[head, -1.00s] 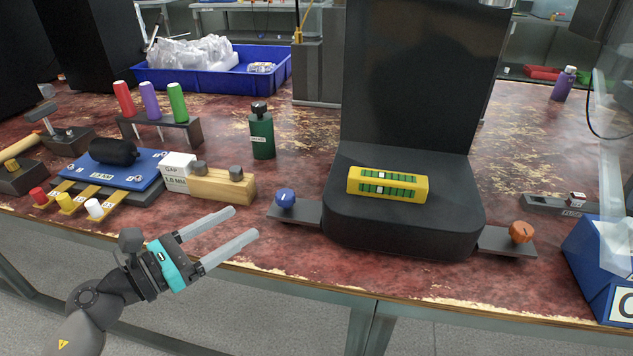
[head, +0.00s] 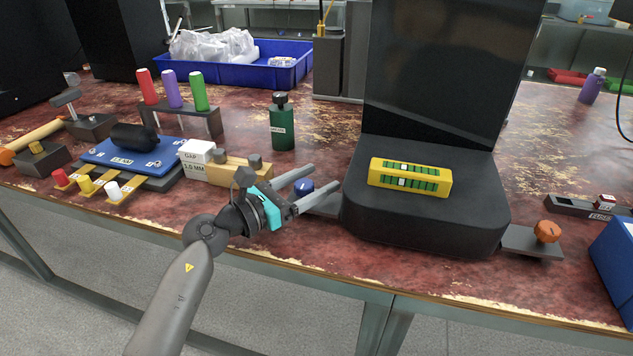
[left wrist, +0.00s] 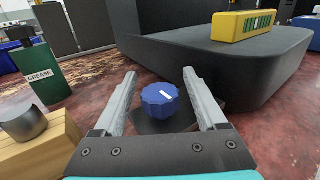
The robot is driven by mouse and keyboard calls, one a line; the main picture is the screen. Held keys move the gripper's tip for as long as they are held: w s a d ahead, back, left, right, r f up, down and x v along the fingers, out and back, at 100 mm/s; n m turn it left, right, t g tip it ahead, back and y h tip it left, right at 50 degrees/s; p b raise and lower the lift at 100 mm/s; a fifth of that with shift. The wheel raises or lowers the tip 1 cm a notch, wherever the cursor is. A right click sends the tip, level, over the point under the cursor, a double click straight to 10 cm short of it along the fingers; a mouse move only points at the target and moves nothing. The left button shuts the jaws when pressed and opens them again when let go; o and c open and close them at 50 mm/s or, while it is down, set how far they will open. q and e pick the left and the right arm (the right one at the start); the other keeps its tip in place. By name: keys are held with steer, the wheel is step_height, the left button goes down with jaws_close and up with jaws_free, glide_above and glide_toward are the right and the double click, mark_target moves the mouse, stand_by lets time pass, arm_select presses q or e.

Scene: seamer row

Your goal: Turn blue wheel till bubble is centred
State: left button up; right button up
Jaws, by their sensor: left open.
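The blue wheel (head: 304,187) is a knob with a white mark, on a dark bracket at the left of the black stand (head: 425,215). In the left wrist view the wheel (left wrist: 160,104) sits between my open fingers, with a gap on each side. My left gripper (head: 325,177) is open and empty at the wheel, partly covering it in the head view. A yellow level (head: 445,178) with two green vials lies on the stand. A pale bubble shows in each vial, left of the middle. My right gripper is not in view.
An orange wheel (head: 547,231) sits on the stand's right bracket. The wooden gap block (head: 228,173) and green grease bottle (head: 283,128) stand left of the blue wheel. The table's front edge is close below my gripper.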

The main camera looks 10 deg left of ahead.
arm_select(q)
steer(key=shift+w+d, duration=0.25)
steer(key=shift+w, duration=0.05)
jaws_close()
stand_by(0.6)
